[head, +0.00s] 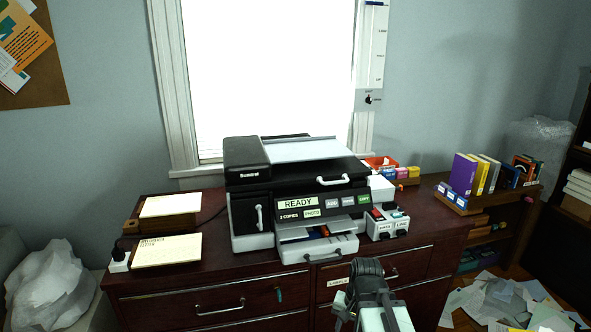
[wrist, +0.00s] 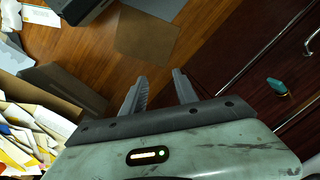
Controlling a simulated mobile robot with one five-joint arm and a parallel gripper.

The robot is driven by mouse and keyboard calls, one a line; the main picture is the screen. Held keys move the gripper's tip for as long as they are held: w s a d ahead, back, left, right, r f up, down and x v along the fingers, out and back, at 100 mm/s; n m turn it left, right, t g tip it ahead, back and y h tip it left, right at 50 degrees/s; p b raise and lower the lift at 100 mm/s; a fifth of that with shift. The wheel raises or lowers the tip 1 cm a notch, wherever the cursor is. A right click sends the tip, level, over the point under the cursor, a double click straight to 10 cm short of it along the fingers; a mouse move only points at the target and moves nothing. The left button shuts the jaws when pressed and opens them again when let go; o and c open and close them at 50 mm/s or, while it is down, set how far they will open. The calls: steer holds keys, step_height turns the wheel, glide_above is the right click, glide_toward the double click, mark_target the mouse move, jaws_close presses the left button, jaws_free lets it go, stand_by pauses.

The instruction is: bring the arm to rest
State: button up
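My gripper (wrist: 158,82) shows in the wrist view with its two grey fingers apart. Only wooden floor shows between them, and nothing is held. The wrist view looks down beside the dark red cabinet front (wrist: 262,68), which stands to the right of the fingers. In the head view my arm is at the bottom, right of centre, in front of the drawers of the desk (head: 180,283). The fingertips cannot be made out there. The arm appears folded, below the desk top.
A printer (head: 250,185) reading "READY" stands on the desk, its lower tray (head: 315,247) out. Papers (head: 515,300) litter the floor at right. The wrist view shows a box of papers (wrist: 50,108) at left and a teal key tag (wrist: 277,86) on the cabinet.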

step_height(320, 180, up, 13)
steer(key=s+d+n+h+p, duration=0.1)
steer(key=n+p, duration=0.3)
steer(key=p, duration=0.9)
steer(key=shift+d, duration=0.6)
steer(key=shift+s+f, duration=0.1)
steer(key=shift+o, duration=0.2)
